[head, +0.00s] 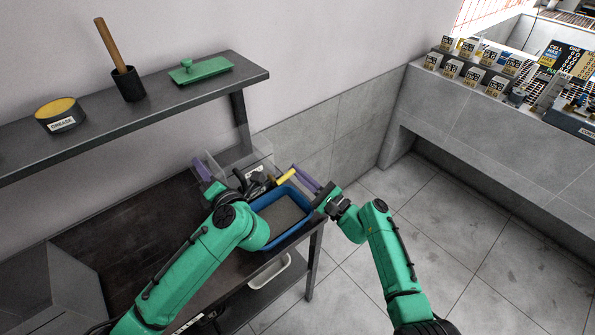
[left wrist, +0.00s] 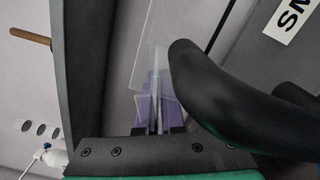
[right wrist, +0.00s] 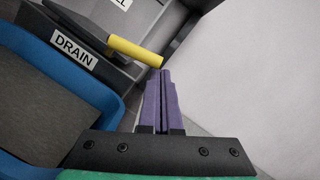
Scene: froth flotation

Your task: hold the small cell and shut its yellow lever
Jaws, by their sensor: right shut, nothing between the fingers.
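The small cell (head: 257,182) stands on the dark table, with clear walls and a dark body, partly hidden by my left arm. Its label is partly seen in the left wrist view (left wrist: 292,17). My left gripper (head: 206,166) is at its left side; in the left wrist view its purple fingers (left wrist: 156,112) lie close on either side of a thin clear wall. The yellow lever (head: 285,176) sticks out above the DRAIN label (right wrist: 75,51). My right gripper (head: 307,180) is shut and empty, its fingertips (right wrist: 161,73) close by the lever's free end (right wrist: 136,51); contact is unclear.
A blue tray (head: 309,206) of grey material sits in front of the cell at the table's right edge. A white bin (head: 270,272) is below. A shelf (head: 165,110) with a grease tin (head: 61,118) overhangs behind. Open floor lies right.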

